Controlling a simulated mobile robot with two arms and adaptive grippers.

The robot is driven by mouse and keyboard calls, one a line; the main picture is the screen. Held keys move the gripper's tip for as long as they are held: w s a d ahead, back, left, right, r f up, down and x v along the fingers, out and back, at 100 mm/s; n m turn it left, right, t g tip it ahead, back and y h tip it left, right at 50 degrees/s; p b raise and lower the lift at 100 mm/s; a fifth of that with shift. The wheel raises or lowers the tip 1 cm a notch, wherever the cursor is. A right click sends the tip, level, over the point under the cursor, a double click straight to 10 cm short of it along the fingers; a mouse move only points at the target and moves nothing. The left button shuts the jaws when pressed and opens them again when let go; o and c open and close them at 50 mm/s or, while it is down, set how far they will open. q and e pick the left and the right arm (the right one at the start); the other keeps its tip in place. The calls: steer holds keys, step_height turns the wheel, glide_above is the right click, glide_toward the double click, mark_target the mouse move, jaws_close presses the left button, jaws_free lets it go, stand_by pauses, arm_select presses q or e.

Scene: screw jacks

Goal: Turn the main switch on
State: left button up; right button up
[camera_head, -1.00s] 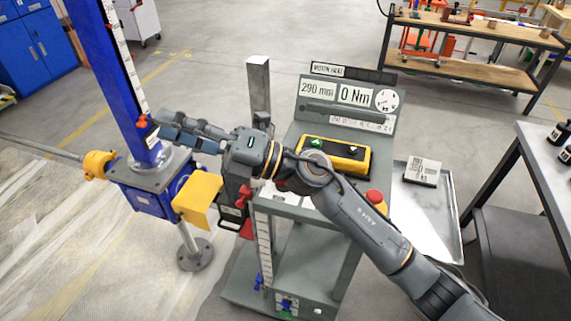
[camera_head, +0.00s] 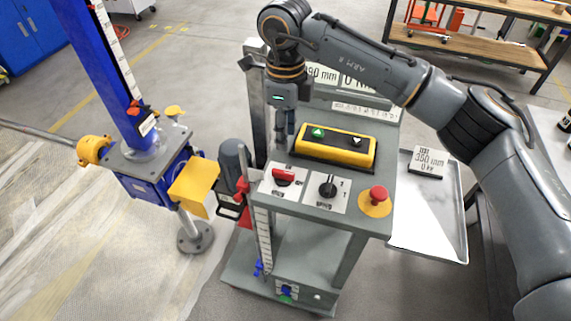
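The grey control cart (camera_head: 352,219) carries a red-handled switch (camera_head: 284,176) on a white plate at the left of its front panel. Its red handle lies roughly sideways. Beside it on the right is a black rotary knob (camera_head: 327,187) on another white plate, its pointer roughly upright. I take the red-handled one as the main switch. My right gripper (camera_head: 285,138) points down behind the red switch, above the panel and apart from it. Its fingers look close together, seen small and partly in shadow, so opening is unclear. My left gripper is not in view.
A yellow button box (camera_head: 336,148) sits just behind the switches. A red emergency button (camera_head: 378,195) is to the right. A blue screw jack (camera_head: 145,165) with a yellow guard stands left. A metal tray (camera_head: 429,215) holds a labelled block (camera_head: 428,163).

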mark_target(286, 172)
step_height(286, 172, down, 11)
steer(key=p, duration=0.3)
steer(key=shift+p, duration=0.35)
steer(key=shift+f, duration=0.55)
jaws_close()
